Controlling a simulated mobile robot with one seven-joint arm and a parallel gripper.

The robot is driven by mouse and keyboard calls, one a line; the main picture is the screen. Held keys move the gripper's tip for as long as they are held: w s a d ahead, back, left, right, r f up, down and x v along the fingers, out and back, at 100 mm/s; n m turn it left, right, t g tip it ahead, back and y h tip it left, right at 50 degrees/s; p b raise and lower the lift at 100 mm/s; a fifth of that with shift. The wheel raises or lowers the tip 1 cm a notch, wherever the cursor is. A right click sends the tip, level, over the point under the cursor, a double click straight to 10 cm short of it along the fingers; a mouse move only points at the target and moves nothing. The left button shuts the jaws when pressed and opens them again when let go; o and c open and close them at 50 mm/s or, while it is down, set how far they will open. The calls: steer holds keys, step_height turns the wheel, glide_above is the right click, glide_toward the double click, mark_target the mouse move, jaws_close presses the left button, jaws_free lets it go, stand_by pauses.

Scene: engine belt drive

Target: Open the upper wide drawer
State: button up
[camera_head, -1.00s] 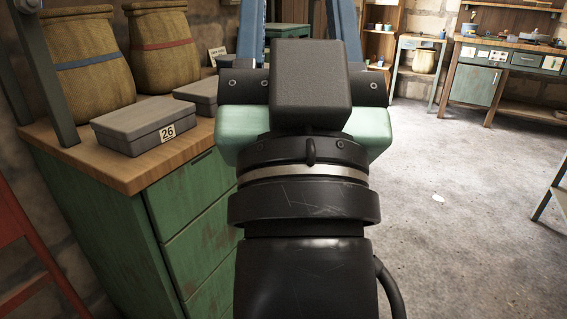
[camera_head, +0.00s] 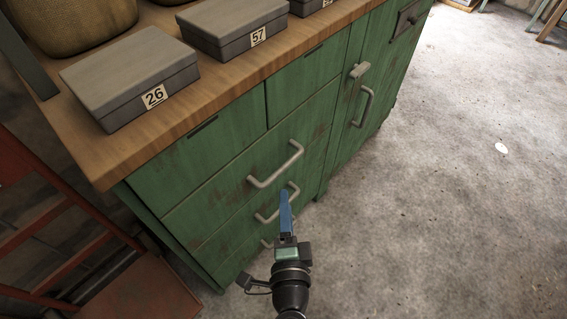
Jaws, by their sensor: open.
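The green cabinet (camera_head: 160,205) stands at the left, seen from above. Below its two small top drawers is the upper wide drawer (camera_head: 222,185), which looks shut, with a pale bar handle (camera_head: 274,166). A second handle (camera_head: 265,217) and part of a third lie lower. My gripper (camera_head: 285,197) is in front of the cabinet, just below the upper handle in the picture, with its blue fingers pointing up the picture. The fingers overlap the second handle; I cannot tell whether they touch it. The jaws are open, seen nearly edge-on, and nothing shows between them.
Grey boxes numbered 26 (camera_head: 130,82) and 57 (camera_head: 232,24) lie on the wooden top (camera_head: 120,165). A cupboard door with its own handle (camera_head: 364,107) is right of the drawers. A red metal frame (camera_head: 60,215) stands at left.

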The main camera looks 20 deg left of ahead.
mark_target(284, 165)
steer(key=x, duration=1.1)
steer(key=shift+w+a, duration=0.15)
steer(key=shift+w, duration=0.05)
steer(key=shift+c, duration=0.2)
jaws_close()
stand_by(0.9)
